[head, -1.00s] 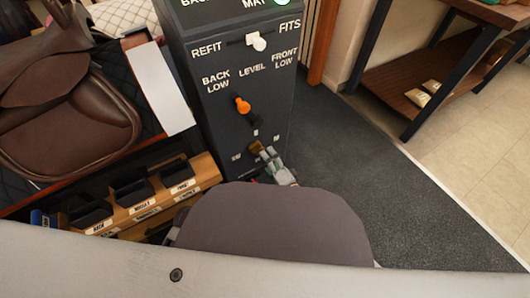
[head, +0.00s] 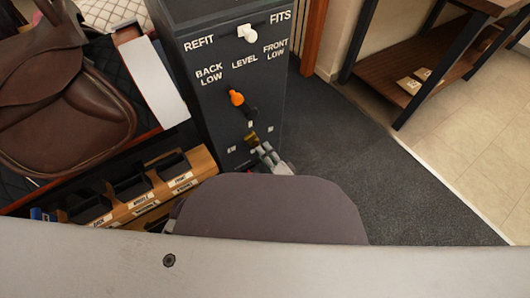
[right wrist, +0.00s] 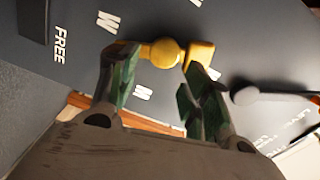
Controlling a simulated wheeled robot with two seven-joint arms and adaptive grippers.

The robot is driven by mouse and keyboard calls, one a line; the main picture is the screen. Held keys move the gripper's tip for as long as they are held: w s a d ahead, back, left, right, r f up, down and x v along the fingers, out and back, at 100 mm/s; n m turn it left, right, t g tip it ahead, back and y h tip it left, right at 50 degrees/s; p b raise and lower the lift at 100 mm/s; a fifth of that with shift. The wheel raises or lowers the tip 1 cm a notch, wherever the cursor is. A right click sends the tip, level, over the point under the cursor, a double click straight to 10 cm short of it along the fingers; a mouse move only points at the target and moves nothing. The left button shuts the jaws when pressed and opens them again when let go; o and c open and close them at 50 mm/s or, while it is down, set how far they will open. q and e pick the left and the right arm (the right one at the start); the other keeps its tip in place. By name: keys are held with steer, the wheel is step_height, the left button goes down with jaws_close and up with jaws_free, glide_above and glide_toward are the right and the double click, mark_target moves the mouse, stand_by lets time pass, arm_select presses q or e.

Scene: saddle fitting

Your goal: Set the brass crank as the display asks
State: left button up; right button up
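The brass crank (head: 251,138) is low on the front of the dark panel box (head: 215,100). In the right wrist view its round brass knob (right wrist: 162,52) and a brass block beside it show close up. My right gripper (head: 264,152) is at the crank; in the right wrist view (right wrist: 163,66) its fingers lean in, one on each side of the knob, and look shut on it. Small white letter marks surround the crank, and one reads FREE at the left of the wrist view. The display is out of view now. My left gripper is not in view.
Above the crank are an orange-tipped lever (head: 237,98) below LEVEL and a white switch (head: 247,33) between REFIT and FITS. A brown saddle (head: 70,110) and a wooden holder with labelled bins (head: 150,196) stand left. Dark carpet (head: 350,150) lies clear at right.

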steer(key=f+p+v, duration=0.1)
steer(key=p+v, duration=0.3)
steer(key=v, duration=0.9)
steer(key=shift+s+d+f, duration=0.15)
steer(key=shift+d+f, duration=0.1)
steer(key=shift+d, duration=0.25)
stand_by(1.5)
stand_by(0.4)
